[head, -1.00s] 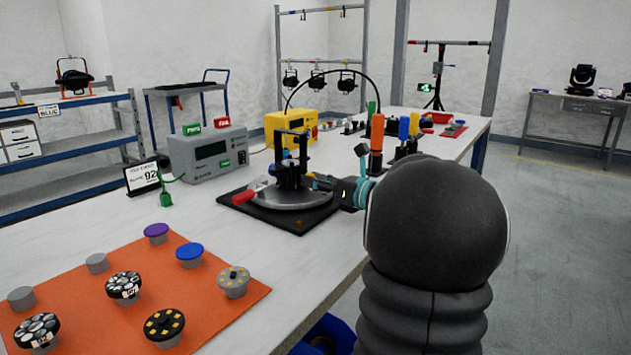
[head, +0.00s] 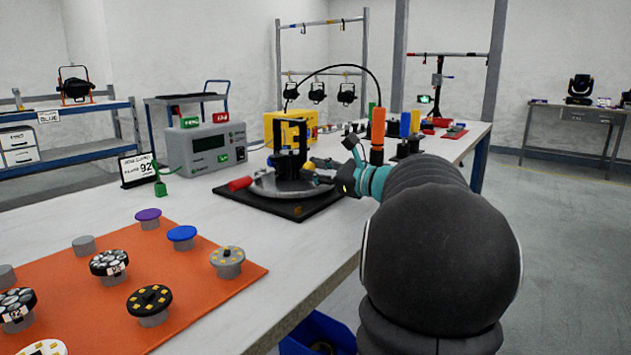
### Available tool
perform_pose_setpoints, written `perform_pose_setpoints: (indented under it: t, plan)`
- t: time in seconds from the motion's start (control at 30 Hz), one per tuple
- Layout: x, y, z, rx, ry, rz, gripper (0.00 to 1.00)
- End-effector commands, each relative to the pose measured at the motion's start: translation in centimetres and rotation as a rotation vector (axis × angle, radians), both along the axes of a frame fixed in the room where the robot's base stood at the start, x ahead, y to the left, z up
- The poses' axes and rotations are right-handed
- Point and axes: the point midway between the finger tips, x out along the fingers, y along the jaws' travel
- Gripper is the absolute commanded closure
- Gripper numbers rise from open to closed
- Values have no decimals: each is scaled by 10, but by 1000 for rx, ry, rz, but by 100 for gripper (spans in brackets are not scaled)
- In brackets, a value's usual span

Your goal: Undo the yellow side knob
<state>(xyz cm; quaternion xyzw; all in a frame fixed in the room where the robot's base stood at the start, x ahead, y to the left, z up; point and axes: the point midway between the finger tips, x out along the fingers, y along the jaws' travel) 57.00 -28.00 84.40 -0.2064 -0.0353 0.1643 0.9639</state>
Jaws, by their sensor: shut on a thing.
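A dark lamp with an upright black yoke (head: 289,138) stands on a round grey plate (head: 268,190) on a black square base (head: 298,212). A red handle (head: 240,184) sticks out at the plate's left. My gripper (head: 314,167) reaches in from the right at the lamp's right side. Its fingers are shut at a small yellowish spot, the yellow side knob (head: 309,168), which they mostly hide. The grip is small and hard to see in detail.
A grey meter box (head: 207,148) and a yellow case (head: 277,122) stand behind the lamp. An orange mat (head: 205,300) with several round pieces lies front left. An orange cylinder (head: 377,128) stands close behind my wrist. The bench between mat and base is clear.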

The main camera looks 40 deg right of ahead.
Motion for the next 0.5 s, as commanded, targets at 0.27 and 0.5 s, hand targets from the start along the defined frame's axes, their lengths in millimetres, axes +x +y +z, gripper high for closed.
perform_pose_setpoints:
  t: [0.27,0.5]
  plan:
    - [0,0,-1,-98,-35,-2,100]
    - [0,0,1,-121,-44,-2,100]
